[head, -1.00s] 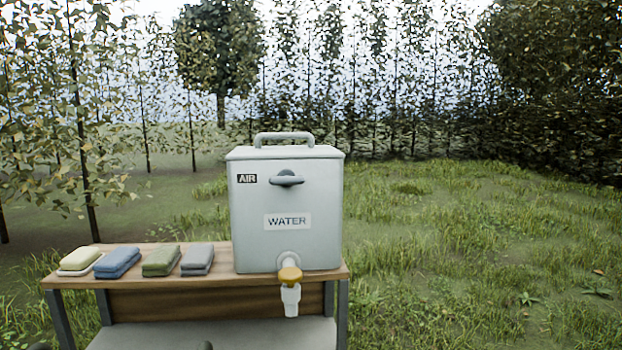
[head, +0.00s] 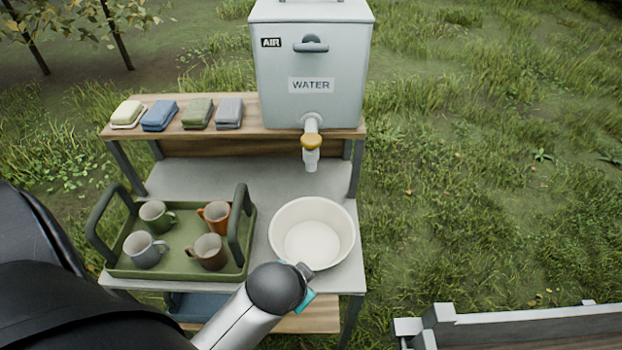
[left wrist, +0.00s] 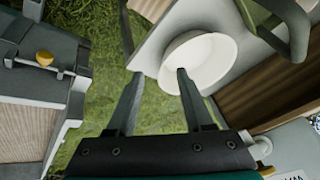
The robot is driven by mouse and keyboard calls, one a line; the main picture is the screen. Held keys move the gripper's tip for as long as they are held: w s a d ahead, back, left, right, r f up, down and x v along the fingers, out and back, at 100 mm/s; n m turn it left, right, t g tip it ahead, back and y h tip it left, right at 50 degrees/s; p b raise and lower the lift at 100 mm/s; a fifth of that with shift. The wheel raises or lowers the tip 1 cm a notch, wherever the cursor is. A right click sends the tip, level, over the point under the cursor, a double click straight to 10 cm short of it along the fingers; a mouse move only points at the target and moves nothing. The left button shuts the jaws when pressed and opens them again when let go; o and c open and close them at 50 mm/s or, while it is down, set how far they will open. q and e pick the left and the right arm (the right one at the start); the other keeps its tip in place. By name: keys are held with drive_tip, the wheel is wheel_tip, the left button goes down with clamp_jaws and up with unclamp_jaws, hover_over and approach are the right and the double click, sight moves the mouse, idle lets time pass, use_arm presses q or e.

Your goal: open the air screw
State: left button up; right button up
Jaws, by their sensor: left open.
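The air screw (head: 311,45) is a grey-blue knob with a crosswise grip on the front of the pale water tank (head: 270,80), right of the AIR label (head: 271,43). It is not identifiable in the left wrist view. My left arm comes in from the lower left in the head view, with its wrist low in front of the bowl, well below and apart from the screw. My left gripper (left wrist: 160,72) is open and empty in the left wrist view, its fingers in front of the bowl and grass. My right gripper is not in view.
A yellow-handled tap (head: 311,142) sticks out below the WATER label. Folded cloths (head: 198,113) lie left of the tank. A green tray (head: 180,262) with several mugs and a white bowl (head: 311,202) stand on the lower shelf. A grey-edged wooden box (head: 520,325) is at lower right.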

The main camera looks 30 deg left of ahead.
use_arm(q)
drive_tip(key=w+a+r+m+t+y+p, duration=0.1)
drive_tip(key=w+a+r+t+y, duration=0.2)
drive_tip(key=w+r, duration=0.5)
drive_tip(key=w+a+r+m+t+y, duration=0.25)
drive_tip(key=w+a+r, duration=0.2)
drive_tip(key=r, duration=0.55)
drive_tip(key=m+t+y, duration=0.3)
drive_tip(key=t, duration=0.2)
approach(311, 50)
drive_tip(key=p+x, duration=0.2)
drive_tip(key=x, duration=0.8)
drive_tip(key=shift+w+a, duration=0.1)
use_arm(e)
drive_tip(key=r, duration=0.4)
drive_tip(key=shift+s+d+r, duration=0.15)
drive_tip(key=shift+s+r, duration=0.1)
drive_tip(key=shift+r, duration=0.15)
use_arm(q)
drive_tip(key=shift+h, duration=0.25)
clamp_jaws()
